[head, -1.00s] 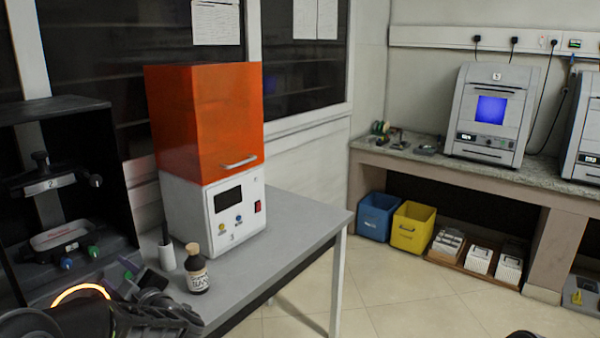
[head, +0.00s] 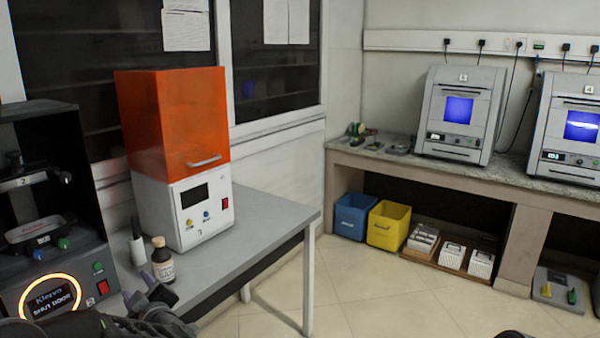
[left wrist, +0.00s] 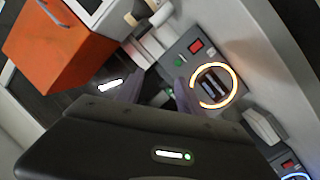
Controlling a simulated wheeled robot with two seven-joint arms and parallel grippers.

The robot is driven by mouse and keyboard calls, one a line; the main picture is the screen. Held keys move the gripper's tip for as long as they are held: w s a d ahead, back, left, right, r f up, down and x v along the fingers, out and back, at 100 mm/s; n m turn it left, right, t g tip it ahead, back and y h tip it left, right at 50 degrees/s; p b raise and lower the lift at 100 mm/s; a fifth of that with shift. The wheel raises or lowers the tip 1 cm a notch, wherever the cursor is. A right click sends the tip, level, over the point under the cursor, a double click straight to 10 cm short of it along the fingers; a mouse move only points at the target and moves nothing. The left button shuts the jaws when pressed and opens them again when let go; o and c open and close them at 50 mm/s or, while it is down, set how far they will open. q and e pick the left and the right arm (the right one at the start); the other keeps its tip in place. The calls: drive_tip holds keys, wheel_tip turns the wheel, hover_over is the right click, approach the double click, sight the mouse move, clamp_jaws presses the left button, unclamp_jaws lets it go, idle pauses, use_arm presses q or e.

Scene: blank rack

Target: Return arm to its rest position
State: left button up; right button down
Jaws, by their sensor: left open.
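My left gripper (head: 142,296) is at the bottom left of the head view, low in front of the grey bench. Its jaws are open, with nothing seen between them. In the left wrist view the two fingers (left wrist: 157,92) stand apart, and a black machine's panel with a lit orange ring shows beyond them. My left arm is a dark shape along the bottom edge of the head view. My right gripper is not seen.
A brown bottle (head: 162,260) stands on the grey bench (head: 255,225) close to my left gripper. A white machine with an orange hood (head: 172,122) is behind it. The black machine (head: 85,200) is at left. Open floor (head: 380,290) lies to the right.

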use_arm(q)
drive_tip(key=s+d+f+m+g+h, duration=0.1)
drive_tip(key=s+d+f+m+h, duration=0.25)
drive_tip(key=d+f, duration=0.4)
drive_tip(key=s+d+f+m+g+h+p, duration=0.1)
drive_tip(key=s+d+f+m+g+h, duration=0.2)
drive_tip(key=d+f, duration=0.45)
drive_tip(key=s+d+f+m+h, duration=0.25)
drive_tip(key=d+f+h, duration=0.25)
drive_tip(key=f, duration=0.5)
drive_tip(key=s+d+f+m+g+h, duration=0.1)
drive_tip(key=s+d+f+g, duration=0.1)
drive_tip(key=s, duration=0.7)
drive_tip(key=s+d+f+m+g+h+p, duration=0.1)
drive_tip(key=s+d+f+g, duration=0.2)
drive_tip(key=s+f, duration=0.3)
drive_tip(key=s+d+f+m+g+h+p, duration=0.1)
drive_tip(key=s+d+f+m+g, duration=0.1)
drive_tip(key=s, duration=1)
drive_tip(key=d+f+g, duration=0.1)
drive_tip(key=d+f, duration=0.1)
drive_tip(key=d, duration=0.1)
drive_tip(key=shift+f, duration=0.35)
drive_tip(key=shift+d+h, duration=0.1)
drive_tip(key=shift+h, duration=0.15)
